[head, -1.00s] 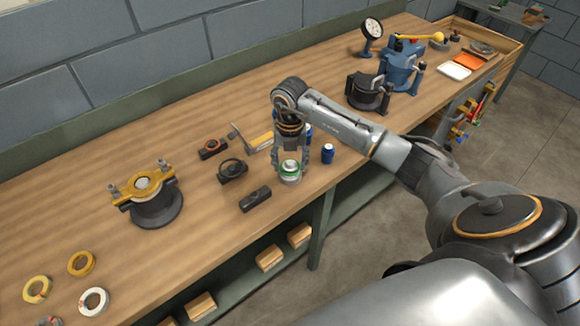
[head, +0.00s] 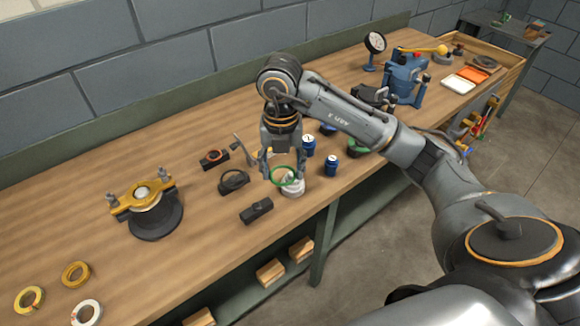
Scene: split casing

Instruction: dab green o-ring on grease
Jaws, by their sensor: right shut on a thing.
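My right gripper (head: 285,174) points down over the bench, shut on the green o-ring (head: 273,179). The ring is tilted, and I look partly through it. A small pale round tin (head: 293,190), which looks like the grease pot, stands just below and slightly right of the ring. In the picture the ring overlaps the tin's upper left; I cannot tell whether they touch. The tin's top is partly hidden by the ring and fingers. My left gripper is not in view.
Two blue cans (head: 331,165) (head: 308,146) stand right of the tin. Dark blocks (head: 256,211) (head: 233,181) lie to its left. A dark housing with a yellow clamp (head: 152,215) and several rings (head: 75,274) are further left. A blue press (head: 405,80) stands at the back right.

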